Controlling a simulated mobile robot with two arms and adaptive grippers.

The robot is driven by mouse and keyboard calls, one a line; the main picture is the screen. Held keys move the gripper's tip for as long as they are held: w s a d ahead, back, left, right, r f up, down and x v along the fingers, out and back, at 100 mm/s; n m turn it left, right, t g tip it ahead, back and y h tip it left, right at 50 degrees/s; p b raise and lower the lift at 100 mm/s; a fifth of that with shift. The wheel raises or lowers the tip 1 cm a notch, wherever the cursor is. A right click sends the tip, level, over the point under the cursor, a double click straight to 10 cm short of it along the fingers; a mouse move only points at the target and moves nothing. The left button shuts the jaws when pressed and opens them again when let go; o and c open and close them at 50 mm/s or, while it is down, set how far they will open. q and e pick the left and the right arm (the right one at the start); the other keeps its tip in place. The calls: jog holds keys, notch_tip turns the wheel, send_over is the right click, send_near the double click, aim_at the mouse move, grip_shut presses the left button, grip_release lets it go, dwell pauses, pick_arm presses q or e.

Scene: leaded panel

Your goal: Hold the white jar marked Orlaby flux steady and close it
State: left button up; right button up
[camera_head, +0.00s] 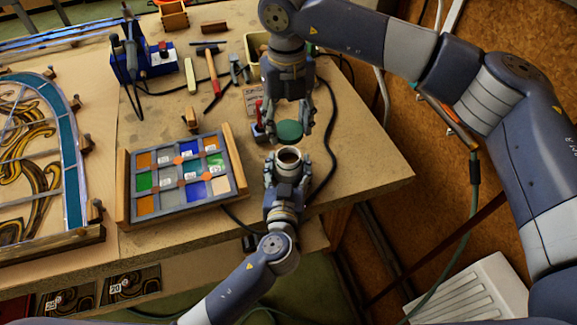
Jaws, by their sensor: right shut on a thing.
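The white jar (289,168) stands upright near the table's front edge, with its mouth uncovered and dark brown contents showing. Its marking cannot be read from here. My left gripper (289,172) comes from below with its fingers on either side of the jar; whether they press on it is unclear. My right gripper (289,128) points down from above and is shut on a round green lid (289,131). The lid is apart from the jar, appearing just above its mouth in the picture.
A framed tray of coloured glass squares (127,190) lies left of the jar. A red-topped bottle (259,113) stands close to the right gripper. A hammer (212,72) and a black cable (329,140) lie nearby. The table's right corner is clear.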

pick_arm(q)
jog(key=shift+c, duration=0.7)
pick_arm(e)
send_over(288, 162)
jog(key=shift+f, duration=2.5)
jog(key=shift+f, duration=0.9)
jog(key=shift+f, duration=0.55)
